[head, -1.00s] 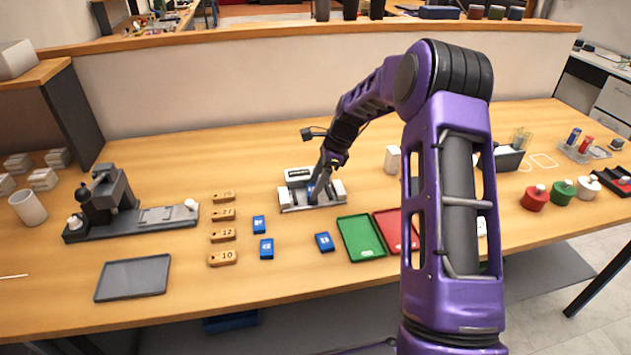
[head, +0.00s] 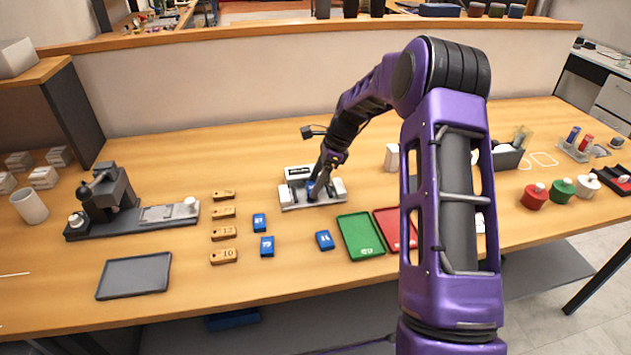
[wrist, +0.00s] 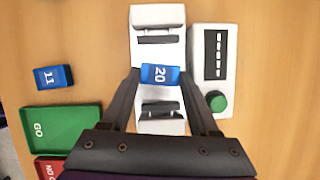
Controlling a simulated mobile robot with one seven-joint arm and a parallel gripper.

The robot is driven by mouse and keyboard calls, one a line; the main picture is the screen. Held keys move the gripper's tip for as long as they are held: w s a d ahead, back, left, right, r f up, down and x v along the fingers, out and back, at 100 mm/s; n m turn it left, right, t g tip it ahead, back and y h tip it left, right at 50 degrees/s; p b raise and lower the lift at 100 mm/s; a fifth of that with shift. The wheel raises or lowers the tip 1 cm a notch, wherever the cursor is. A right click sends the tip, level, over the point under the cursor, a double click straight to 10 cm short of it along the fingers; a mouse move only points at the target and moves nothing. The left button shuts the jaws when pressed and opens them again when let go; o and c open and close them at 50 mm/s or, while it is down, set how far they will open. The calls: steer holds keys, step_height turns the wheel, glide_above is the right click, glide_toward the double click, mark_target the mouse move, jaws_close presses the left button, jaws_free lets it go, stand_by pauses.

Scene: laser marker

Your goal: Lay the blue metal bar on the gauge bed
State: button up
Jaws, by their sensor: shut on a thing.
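The blue metal bar (wrist: 160,75), marked 20, is between the two fingertips of my gripper (wrist: 161,79) in the wrist view. My gripper is shut on it. It lies across the middle of the white gauge bed (wrist: 158,18), between the bed's two end blocks. I cannot tell whether the bar touches the bed. In the head view my gripper (head: 321,182) is down at the gauge bed (head: 327,200), and a small part of the blue bar (head: 311,188) shows there.
The gauge's display box (wrist: 211,55) with a green button stands beside the bed. Several other blue bars (head: 267,246) lie to the left, beside numbered wooden blocks (head: 223,256). A green GO tray (head: 361,237) and a red tray (head: 396,228) are in front. A marking machine (head: 110,195) stands at left.

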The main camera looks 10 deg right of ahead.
steer(key=shift+f, duration=0.4)
stand_by(0.9)
steer(key=o, duration=1.4)
steer(key=shift+o, duration=0.2)
steer(key=shift+w+r, duration=0.1)
steer(key=shift+r, duration=0.05)
steer(key=shift+d+r, duration=0.15)
steer(key=shift+r, duration=0.1)
steer(key=p+v, duration=0.1)
steer(key=v, duration=1.5)
steer(key=shift+r, duration=0.3)
